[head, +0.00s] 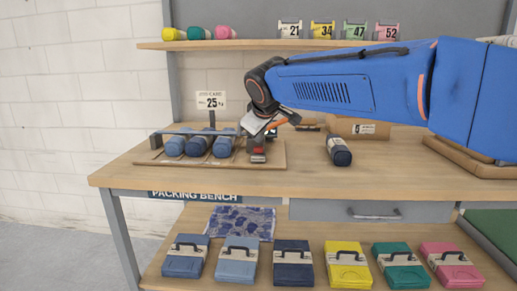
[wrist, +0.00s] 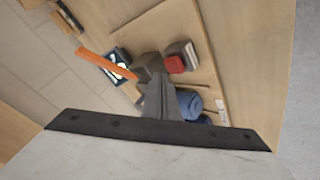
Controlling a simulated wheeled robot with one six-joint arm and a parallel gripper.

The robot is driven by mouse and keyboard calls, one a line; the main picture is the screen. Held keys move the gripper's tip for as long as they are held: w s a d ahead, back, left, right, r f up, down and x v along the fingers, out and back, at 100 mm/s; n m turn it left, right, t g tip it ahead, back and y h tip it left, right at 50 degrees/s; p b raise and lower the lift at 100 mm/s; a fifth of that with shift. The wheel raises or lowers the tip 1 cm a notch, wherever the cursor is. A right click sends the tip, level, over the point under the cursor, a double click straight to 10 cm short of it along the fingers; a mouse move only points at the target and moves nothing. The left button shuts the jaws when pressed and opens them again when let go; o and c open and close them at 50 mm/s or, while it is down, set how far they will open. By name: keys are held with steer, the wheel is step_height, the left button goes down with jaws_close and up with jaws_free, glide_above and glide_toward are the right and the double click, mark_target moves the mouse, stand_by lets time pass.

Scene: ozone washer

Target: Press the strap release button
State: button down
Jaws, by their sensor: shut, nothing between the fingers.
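A small red button (wrist: 175,64) sits on a grey block (wrist: 190,53) on the wooden board, and it shows in the wrist view. In the head view the block's red part (head: 258,151) is at the right end of the board, just below my gripper (head: 266,133). In the wrist view my gripper (wrist: 154,78) is shut and empty, its tip to the left of the red button. I cannot tell how far above the board the tip is. Blue rolls (head: 198,145) lie side by side on the board, left of the block.
A card reading 25 (head: 211,100) stands behind the rolls. A dark blue roll (head: 339,151) lies to the right on the bench (head: 300,178). The shelf below holds several coloured packs (head: 348,265).

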mark_target(259, 149)
steer(key=shift+f, duration=0.15)
stand_by(0.7)
steer(key=shift+f, duration=0.25)
steer(key=shift+f, duration=0.65)
stand_by(1.2)
steer(key=shift+r, duration=1.05)
steer(key=shift+r, duration=0.15)
steer(key=shift+r, duration=2.35)
